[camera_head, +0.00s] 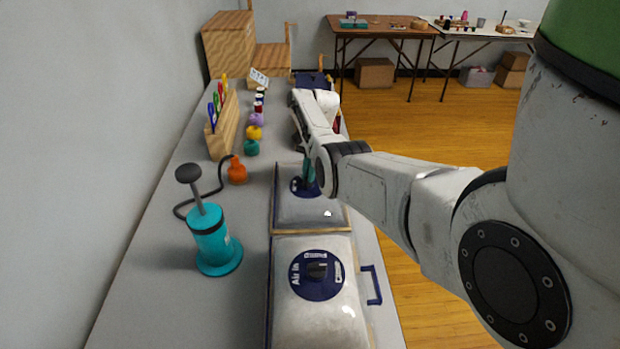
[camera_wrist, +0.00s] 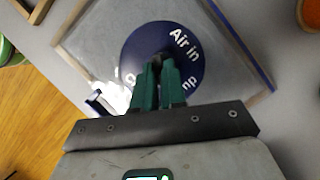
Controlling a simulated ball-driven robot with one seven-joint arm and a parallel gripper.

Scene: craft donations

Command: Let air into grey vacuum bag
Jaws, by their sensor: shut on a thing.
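Two pale grey, puffy vacuum bags lie on the long table, a farther one (camera_head: 310,213) and a nearer one (camera_head: 318,318). Each bears a dark blue dial disc. The nearer bag's disc reads "Air in" and has a black knob (camera_head: 317,270). My gripper (camera_head: 308,185) is over the farther bag with its green fingers down at the disc. In the wrist view, my gripper (camera_wrist: 160,68) is shut at the middle of that disc (camera_wrist: 190,50), on its dark knob, mostly hidden by the fingers. "Air in" shows beside the fingers; other lettering is partly covered.
A teal hand pump (camera_head: 212,238) stands left of the bags, its black hose near an orange piece (camera_head: 237,172). A wooden holder (camera_head: 222,125) and coloured yarn balls (camera_head: 254,132) stand farther back. My arm reaches in from the right.

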